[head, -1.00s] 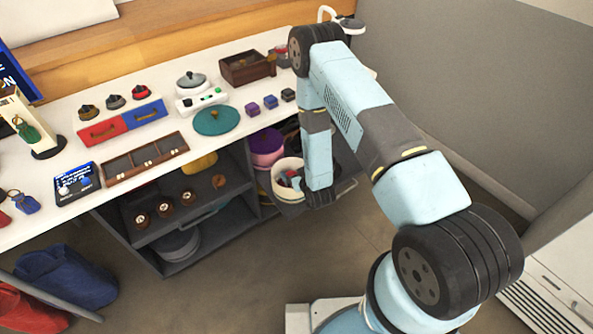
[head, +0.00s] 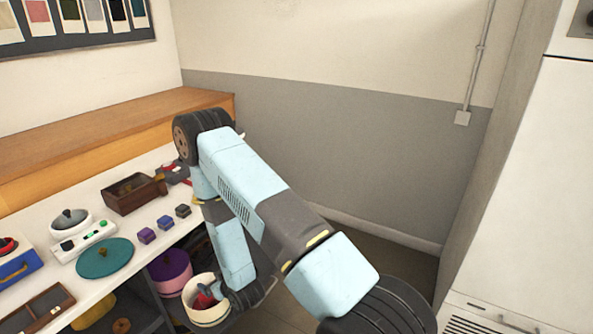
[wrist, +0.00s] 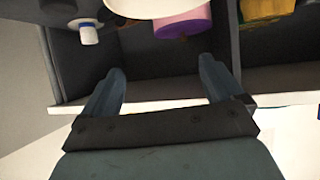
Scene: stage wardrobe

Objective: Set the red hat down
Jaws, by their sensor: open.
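A small red hat (head: 8,245) with dark parts sits at the left edge of the head view, on top of a blue drawer unit (head: 18,268) on the worktop. A red item (head: 203,300) also shows inside a cream round container (head: 207,315) below the worktop; I cannot tell what it is. My gripper's fingers (wrist: 160,88) are spread apart in the wrist view with nothing between them. They point toward the shelf beneath the worktop, below the container's pale rim. In the head view my arm mostly hides the gripper, close beside the container.
A purple round box (head: 170,270) stands beside the container. A grey wall (head: 340,150) lies behind my arm.

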